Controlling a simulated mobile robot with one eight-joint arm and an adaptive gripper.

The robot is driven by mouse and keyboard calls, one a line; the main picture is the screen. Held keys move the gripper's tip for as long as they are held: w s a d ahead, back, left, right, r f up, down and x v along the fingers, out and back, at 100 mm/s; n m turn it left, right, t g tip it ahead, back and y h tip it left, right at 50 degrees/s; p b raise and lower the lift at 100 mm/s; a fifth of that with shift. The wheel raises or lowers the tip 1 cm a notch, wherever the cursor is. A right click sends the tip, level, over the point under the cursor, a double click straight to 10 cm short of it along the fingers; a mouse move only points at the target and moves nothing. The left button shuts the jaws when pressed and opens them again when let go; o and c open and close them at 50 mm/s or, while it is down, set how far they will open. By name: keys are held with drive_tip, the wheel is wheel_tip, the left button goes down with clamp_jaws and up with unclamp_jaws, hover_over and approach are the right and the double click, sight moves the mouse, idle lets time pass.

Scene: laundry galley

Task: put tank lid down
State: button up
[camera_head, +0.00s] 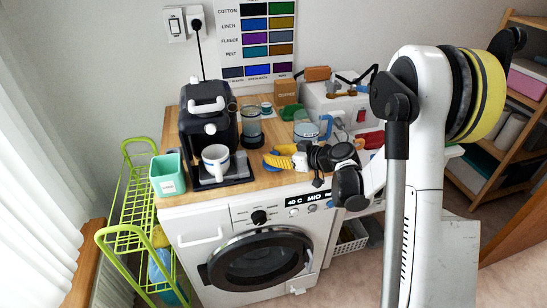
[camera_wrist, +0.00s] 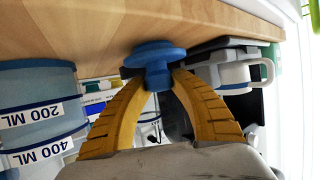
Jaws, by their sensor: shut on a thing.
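The blue tank lid (camera_wrist: 157,55), a round disc with a knob, sits between my gripper's yellow fingertips in the wrist view. My gripper (camera_wrist: 158,78) is shut on it. That view is upside down, and the lid is close against the wooden counter (camera_wrist: 60,28); I cannot tell whether it touches. In the head view my gripper (camera_head: 267,160) is low over the counter front (camera_head: 250,178), right of the coffee machine. The lid is not clear there.
A black coffee machine (camera_head: 205,115) holds a white mug (camera_head: 216,160), with a teal cup (camera_head: 167,174) at its left. A measuring jug (camera_wrist: 38,105) with blue bands stands near my fingers. A coffee box (camera_head: 286,92) and a white appliance (camera_head: 335,100) stand behind. The washer (camera_head: 190,228) is below.

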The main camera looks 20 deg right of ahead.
drive_tip(key=shift+r, duration=0.1)
drive_tip(key=shift+f, duration=0.2)
drive_tip(key=o, duration=1)
drive_tip(key=shift+r, duration=0.1)
